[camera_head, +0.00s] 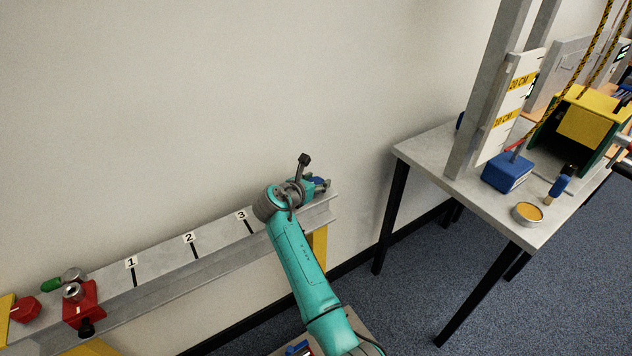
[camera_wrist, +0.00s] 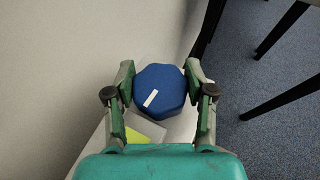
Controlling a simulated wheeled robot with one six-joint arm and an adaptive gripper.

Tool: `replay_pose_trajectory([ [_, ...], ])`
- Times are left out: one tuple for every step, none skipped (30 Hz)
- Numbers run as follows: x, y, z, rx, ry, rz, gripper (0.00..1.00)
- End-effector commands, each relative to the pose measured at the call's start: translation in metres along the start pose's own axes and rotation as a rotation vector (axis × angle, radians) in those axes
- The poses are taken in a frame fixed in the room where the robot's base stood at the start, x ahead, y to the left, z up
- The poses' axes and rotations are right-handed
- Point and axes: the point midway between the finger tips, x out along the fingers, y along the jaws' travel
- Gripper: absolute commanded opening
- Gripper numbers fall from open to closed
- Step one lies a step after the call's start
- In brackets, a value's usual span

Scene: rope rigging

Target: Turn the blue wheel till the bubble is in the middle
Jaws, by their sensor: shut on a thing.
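The blue wheel (camera_wrist: 158,88) fills the middle of the wrist view, a lobed knob with a white mark on its top. My gripper (camera_wrist: 159,84) has one finger on each side of it and is shut on it. In the head view my gripper (camera_head: 318,186) is at the right end of the grey beam, and only a little blue of the wheel (camera_head: 320,181) shows beside it. A yellow-green patch (camera_wrist: 134,136), partly hidden by my gripper, lies just below the wheel in the wrist view. I cannot make out a bubble in either view.
The grey beam (camera_head: 165,262) runs along the wall with marks 1, 2 and 3. A red clamp (camera_head: 82,308) with a green handle is at its left end. A table (camera_head: 425,150) at right bears a blue block (camera_head: 507,172) and a round tin (camera_head: 527,213).

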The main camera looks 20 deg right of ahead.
Motion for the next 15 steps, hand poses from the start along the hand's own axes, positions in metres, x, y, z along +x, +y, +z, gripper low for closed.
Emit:
replay_pose_trajectory([
  [0.0, 0.0002, -0.0002, 0.004, 0.0, -0.011, 0.19],
  [0.0, -0.0001, -0.0003, 0.006, -0.001, -0.016, 0.19],
  [0.0, -0.0003, -0.0004, 0.007, -0.001, -0.018, 0.19],
  [0.0, -0.0004, -0.0004, 0.008, -0.002, -0.018, 0.19],
  [0.0, -0.0005, -0.0004, 0.008, -0.002, -0.018, 0.19],
  [0.0, -0.0005, -0.0004, 0.007, -0.001, -0.018, 0.19],
  [0.0, -0.0005, -0.0004, 0.007, -0.001, -0.017, 0.19],
  [0.0, -0.0006, -0.0004, 0.007, -0.002, -0.017, 0.19],
  [0.0, -0.0005, -0.0004, 0.007, -0.001, -0.017, 0.19],
  [0.0, -0.0006, -0.0004, 0.007, -0.001, -0.017, 0.59],
  [0.0, -0.0006, -0.0004, 0.007, -0.001, -0.017, 0.66],
  [0.0, -0.0006, -0.0004, 0.007, -0.001, -0.017, 0.76],
  [0.0, -0.0005, -0.0003, 0.007, -0.001, -0.017, 0.8],
  [-0.0001, -0.0005, -0.0003, 0.007, -0.001, -0.017, 0.8],
  [-0.0001, -0.0004, -0.0002, 0.007, -0.002, -0.017, 0.8],
])
